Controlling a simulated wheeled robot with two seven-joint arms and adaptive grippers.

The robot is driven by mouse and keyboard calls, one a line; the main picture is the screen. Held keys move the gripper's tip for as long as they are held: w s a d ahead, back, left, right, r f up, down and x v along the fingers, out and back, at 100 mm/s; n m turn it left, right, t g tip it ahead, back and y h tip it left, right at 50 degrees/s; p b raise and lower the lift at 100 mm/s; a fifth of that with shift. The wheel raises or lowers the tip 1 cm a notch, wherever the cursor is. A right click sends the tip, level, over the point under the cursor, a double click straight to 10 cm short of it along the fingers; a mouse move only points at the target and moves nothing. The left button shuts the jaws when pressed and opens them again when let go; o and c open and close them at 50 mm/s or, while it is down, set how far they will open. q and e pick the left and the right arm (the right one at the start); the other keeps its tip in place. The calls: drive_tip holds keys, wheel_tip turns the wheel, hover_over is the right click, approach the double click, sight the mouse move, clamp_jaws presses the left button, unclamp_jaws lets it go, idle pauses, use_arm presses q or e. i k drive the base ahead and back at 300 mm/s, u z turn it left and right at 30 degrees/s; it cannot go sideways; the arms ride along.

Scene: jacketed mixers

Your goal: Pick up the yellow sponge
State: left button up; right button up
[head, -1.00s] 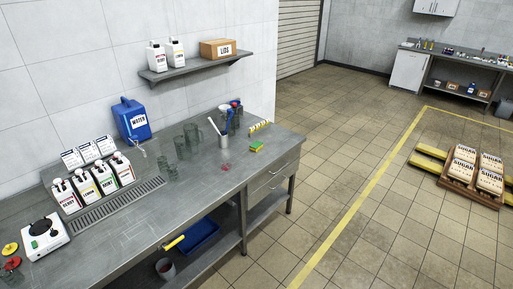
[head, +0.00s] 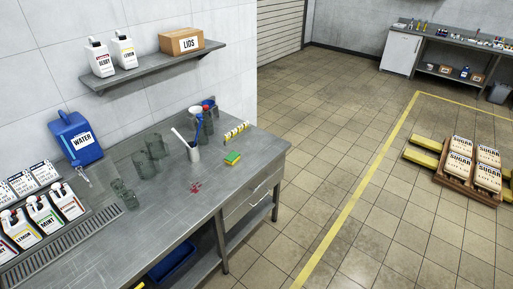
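The yellow sponge (head: 232,159), with a green top, lies flat on the grey metal workbench (head: 180,222) near its right end. It is beside a yellow-and-white striped roll-like item (head: 236,132) and to the right of a light cup holding utensils (head: 193,152). Nothing covers the sponge. Neither of my grippers shows in the head view.
Glasses (head: 152,152) stand left of the cup, and a small red item (head: 195,188) lies in front of it. A wall shelf (head: 150,68) hangs above. Floor right of the bench is clear up to the sugar pallet (head: 465,183).

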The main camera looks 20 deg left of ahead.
sight(233, 156)
drive_tip(key=u, duration=0.15)
drive_tip(key=i, duration=0.9)
drive_tip(key=u, duration=0.4)
